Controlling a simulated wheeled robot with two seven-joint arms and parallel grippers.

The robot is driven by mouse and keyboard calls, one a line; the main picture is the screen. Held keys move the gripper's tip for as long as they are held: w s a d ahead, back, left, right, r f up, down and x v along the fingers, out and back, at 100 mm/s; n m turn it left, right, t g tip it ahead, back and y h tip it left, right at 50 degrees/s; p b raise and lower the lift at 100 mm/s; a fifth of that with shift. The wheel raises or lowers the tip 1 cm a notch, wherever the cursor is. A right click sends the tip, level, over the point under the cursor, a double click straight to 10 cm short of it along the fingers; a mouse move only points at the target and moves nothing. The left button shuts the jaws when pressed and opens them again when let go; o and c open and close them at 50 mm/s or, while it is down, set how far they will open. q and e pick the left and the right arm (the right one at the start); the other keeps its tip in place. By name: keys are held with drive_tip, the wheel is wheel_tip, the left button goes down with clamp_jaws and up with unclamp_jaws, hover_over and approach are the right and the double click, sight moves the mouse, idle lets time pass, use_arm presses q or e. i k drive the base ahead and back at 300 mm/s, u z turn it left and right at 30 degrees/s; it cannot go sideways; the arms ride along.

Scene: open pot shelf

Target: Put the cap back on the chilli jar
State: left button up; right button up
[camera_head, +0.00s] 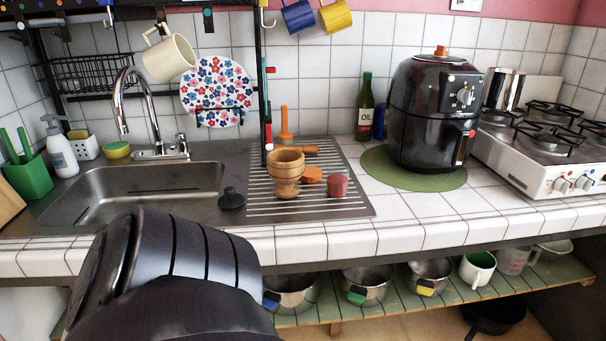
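A small red jar (337,185), which looks like the chilli jar, stands on the ribbed drainboard right of the sink. A low round orange piece (311,174) lies just to its left; it may be the cap, but it is too small to be sure. A wooden mortar-like cup (286,172) stands left of the orange piece. A dark arm part of mine fills the lower left foreground.
An oil bottle (365,107) and air fryer (433,112) on a green mat (455,181) stand to the right. A black rack post (260,90) rises behind. Tiles right of the drainboard are clear.

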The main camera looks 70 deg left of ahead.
sight(338, 169)
drive_tip(key=u, duration=1.4)
